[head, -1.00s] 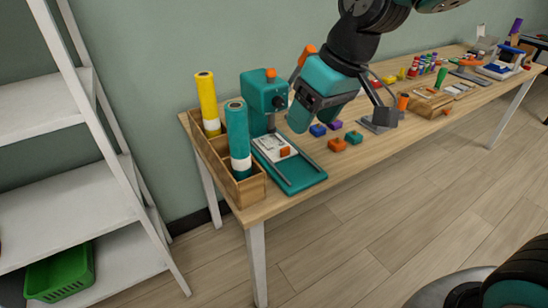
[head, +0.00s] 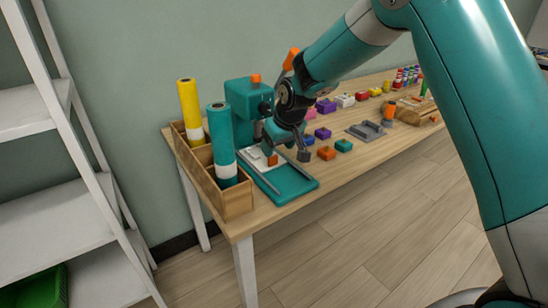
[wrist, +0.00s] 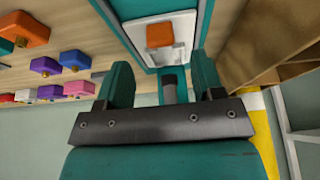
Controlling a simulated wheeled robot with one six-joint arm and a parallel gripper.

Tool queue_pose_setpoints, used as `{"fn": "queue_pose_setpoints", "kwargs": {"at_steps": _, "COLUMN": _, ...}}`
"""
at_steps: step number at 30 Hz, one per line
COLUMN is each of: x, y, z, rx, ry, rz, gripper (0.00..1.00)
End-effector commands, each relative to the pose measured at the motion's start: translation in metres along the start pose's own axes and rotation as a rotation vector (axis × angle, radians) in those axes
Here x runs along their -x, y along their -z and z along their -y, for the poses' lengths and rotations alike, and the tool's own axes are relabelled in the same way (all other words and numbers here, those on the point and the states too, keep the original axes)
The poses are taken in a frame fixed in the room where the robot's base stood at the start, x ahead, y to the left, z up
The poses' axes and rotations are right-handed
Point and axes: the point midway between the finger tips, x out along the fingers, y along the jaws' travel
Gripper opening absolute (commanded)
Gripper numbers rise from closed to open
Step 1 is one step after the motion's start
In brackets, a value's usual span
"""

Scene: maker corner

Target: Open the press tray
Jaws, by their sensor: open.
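The teal press (head: 243,105) stands at the table's left end on a flat teal base (head: 296,186) with two grey rails. Its white tray (head: 250,155) lies between the rails under the press head, with an orange block-like part (head: 272,160) at its front. My gripper (head: 284,150) is low over the base, beside the tray, and partly hides it. In the wrist view my gripper (wrist: 163,72) is open and empty, its two teal fingers apart. The tray (wrist: 180,42) and its orange part (wrist: 160,34) show beyond the fingertips. No contact is visible.
A wooden box (head: 236,202) with yellow (head: 190,110) and teal rolls (head: 221,140) stands close left of the press. Several small coloured blocks, including an orange one (head: 326,153), and a grey holder (head: 366,131) lie to the right. The table's front edge is near.

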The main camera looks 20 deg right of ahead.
Motion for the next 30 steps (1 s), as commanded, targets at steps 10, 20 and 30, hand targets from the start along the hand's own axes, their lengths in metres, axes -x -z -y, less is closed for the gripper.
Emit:
{"fn": "queue_pose_setpoints", "kwargs": {"at_steps": 10, "x": -0.050, "y": 0.000, "z": 0.000, "rx": 0.000, "ry": 0.000, "rz": 0.001, "gripper": 0.62}}
{"fn": "queue_pose_setpoints", "kwargs": {"at_steps": 20, "x": -0.054, "y": 0.000, "z": 0.000, "rx": 0.000, "ry": 0.000, "rz": 0.000, "gripper": 0.62}}
{"fn": "queue_pose_setpoints", "kwargs": {"at_steps": 30, "x": -0.054, "y": 0.000, "z": 0.000, "rx": 0.000, "ry": 0.000, "rz": 0.000, "gripper": 0.00}}
